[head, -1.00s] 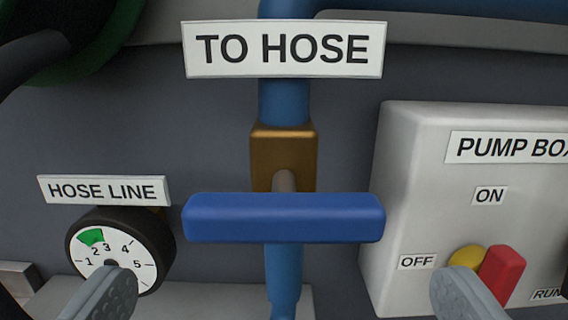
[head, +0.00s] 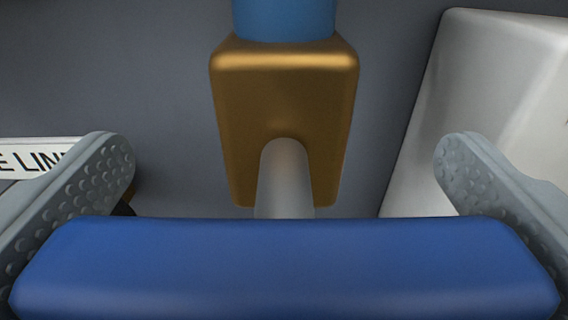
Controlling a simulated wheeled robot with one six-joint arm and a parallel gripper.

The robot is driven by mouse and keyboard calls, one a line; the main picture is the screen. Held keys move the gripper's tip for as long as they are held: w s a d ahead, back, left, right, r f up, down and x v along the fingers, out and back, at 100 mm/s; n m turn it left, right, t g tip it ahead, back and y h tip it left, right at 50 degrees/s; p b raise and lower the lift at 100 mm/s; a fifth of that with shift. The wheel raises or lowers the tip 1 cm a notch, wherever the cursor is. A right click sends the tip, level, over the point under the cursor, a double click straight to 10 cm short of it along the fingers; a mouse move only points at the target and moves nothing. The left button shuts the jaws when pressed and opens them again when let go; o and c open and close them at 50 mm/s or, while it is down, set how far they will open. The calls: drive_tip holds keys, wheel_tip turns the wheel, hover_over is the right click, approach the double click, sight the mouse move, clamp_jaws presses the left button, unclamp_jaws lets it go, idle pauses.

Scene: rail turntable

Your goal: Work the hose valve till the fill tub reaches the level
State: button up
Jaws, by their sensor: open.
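The hose valve has a blue bar handle (head: 284,268) lying crosswise at the bottom of the view, close to the camera. A grey stem (head: 285,180) joins it to the brass valve body (head: 284,105) on a blue pipe (head: 284,18). My gripper (head: 284,165) is open, with one grey dimpled finger at each end of the handle. The handle lies between the fingers; whether they touch it I cannot tell. The fill tub and its level are not in view.
The edge of the pump box (head: 490,90) stands to the right, behind my right finger. Part of the hose line label (head: 35,158) shows at the left, partly covered by my left finger.

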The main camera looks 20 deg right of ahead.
drive_tip(key=shift+c, duration=0.4)
drive_tip(key=c, duration=0.5)
drive_tip(key=shift+c, duration=0.2)
drive_tip(key=shift+n, duration=0.3)
drive_tip(key=n, duration=0.3)
drive_tip(key=shift+n, duration=0.3)
drive_tip(key=n, duration=0.3)
drive_tip(key=shift+a+n, duration=0.1)
drive_tip(key=shift+n, duration=0.2)
drive_tip(key=n, duration=0.4)
drive_tip(key=shift+f+n, duration=0.1)
drive_tip(key=shift+n, duration=1.8)
